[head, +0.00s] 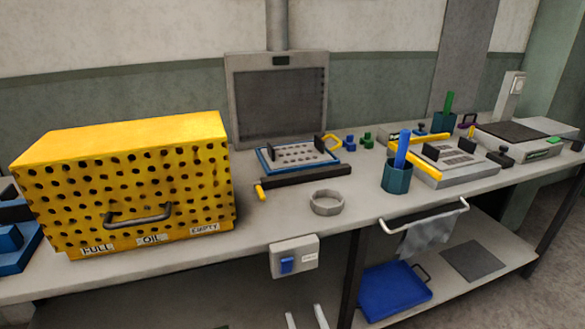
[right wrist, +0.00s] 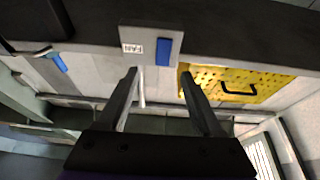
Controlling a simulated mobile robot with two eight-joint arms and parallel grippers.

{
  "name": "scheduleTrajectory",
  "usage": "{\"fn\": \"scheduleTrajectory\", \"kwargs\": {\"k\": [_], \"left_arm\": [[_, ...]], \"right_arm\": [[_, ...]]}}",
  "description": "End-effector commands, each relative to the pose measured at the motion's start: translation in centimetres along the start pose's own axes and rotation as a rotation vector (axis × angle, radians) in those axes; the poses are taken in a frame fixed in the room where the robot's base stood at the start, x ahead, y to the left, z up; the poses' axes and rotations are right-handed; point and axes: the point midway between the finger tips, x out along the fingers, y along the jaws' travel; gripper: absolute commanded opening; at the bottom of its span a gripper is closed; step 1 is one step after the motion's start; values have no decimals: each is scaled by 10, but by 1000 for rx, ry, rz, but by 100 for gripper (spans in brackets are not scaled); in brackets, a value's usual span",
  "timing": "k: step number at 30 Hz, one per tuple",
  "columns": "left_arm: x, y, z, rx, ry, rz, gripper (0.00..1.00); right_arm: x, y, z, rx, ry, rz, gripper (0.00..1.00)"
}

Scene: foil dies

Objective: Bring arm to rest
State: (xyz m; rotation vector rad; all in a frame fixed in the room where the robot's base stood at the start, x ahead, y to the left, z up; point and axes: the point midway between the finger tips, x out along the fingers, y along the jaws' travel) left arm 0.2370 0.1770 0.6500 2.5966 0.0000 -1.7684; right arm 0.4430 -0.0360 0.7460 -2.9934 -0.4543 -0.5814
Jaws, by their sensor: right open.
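My right gripper (head: 306,317) shows at the bottom edge of the head view as two pale fingertips, apart with nothing between them. It is in front of and below the bench (head: 275,232) edge, under the switch box (head: 294,257). In the right wrist view my right gripper (right wrist: 159,72) has its two dark fingers spread and empty, with the switch box (right wrist: 150,46) beyond the tips. The rest of the right arm is hidden in the head view. My left gripper is in neither view.
A yellow perforated box (head: 130,185) stands on the bench at left. A grey ring (head: 326,202), a blue-framed plate (head: 297,156) and a teal cup (head: 396,176) stand to its right. A towel rail (head: 424,216) juts from the front edge. A blue tray (head: 394,291) lies on the lower shelf.

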Motion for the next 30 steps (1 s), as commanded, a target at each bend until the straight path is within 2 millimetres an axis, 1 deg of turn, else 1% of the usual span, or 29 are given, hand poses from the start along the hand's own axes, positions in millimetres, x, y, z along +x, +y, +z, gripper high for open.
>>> {"fn": "scheduleTrajectory", "kwargs": {"k": [3, 5, 8, 11, 14, 15, 17, 18, 20, 21, 23, 24, 30], "left_arm": [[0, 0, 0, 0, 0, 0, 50], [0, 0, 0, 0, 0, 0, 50], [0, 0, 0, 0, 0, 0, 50], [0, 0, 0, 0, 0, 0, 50], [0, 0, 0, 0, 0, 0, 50], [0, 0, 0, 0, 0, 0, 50], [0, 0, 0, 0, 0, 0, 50], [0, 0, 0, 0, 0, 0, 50], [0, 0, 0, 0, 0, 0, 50], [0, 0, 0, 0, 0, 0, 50], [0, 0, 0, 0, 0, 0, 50], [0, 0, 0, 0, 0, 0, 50], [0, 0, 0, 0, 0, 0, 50]], "right_arm": [[5, 18, 8, -10, -144, 38, 68], [4, 30, 14, -13, -251, 66, 68], [-7, 50, 25, -16, -445, 112, 68], [-30, 67, 32, -9, -639, 157, 68], [-64, 79, 35, 4, -832, 198, 68], [-80, 82, 34, 12, -907, 212, 68], [-104, 86, 33, 25, -1016, 233, 68], [-121, 87, 31, 34, -1083, 244, 68], [-144, 87, 28, 47, -1173, 259, 68], [-159, 87, 25, 57, -1228, 268, 68], [-180, 85, 20, 72, -1303, 279, 68], [-193, 84, 17, 82, -1350, 285, 68], [-257, 74, -2, 130, -1562, 311, 68]]}}
